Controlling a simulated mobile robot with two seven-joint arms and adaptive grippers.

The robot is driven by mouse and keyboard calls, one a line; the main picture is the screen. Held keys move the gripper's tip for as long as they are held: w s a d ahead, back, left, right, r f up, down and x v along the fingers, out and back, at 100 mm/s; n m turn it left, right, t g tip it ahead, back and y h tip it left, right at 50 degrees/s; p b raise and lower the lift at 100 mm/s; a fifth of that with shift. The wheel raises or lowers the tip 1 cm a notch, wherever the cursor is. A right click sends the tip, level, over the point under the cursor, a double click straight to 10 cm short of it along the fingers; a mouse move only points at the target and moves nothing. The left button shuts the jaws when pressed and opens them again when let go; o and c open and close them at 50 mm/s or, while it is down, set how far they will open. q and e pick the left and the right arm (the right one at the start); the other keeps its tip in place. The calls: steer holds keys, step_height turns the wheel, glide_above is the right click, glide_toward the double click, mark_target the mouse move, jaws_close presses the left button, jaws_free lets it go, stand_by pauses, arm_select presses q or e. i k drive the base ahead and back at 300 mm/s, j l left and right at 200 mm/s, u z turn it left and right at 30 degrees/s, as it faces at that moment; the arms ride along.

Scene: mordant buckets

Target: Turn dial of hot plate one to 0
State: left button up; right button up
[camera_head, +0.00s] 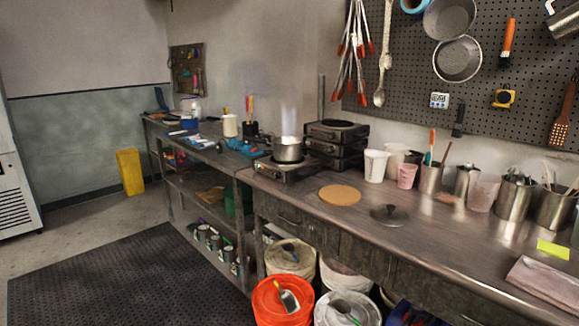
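Pale steam (289,118) seems to rise above the pot. The controls on the front of the hot plate are too small to read, so I cannot tell the dial's setting. Behind it to the right is a stack of black hot plates (336,145). I cannot see which hot plate is labelled one. Neither of my grippers is in view.
A black floor mat (120,285) lies clear at the left.

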mark_target(276, 175)
steer(key=i+j, duration=0.1)
steer(key=i, duration=0.3)
steer(key=i+j+z, duration=0.15)
steer(key=i, duration=0.65)
steer(key=j+z, duration=0.05)
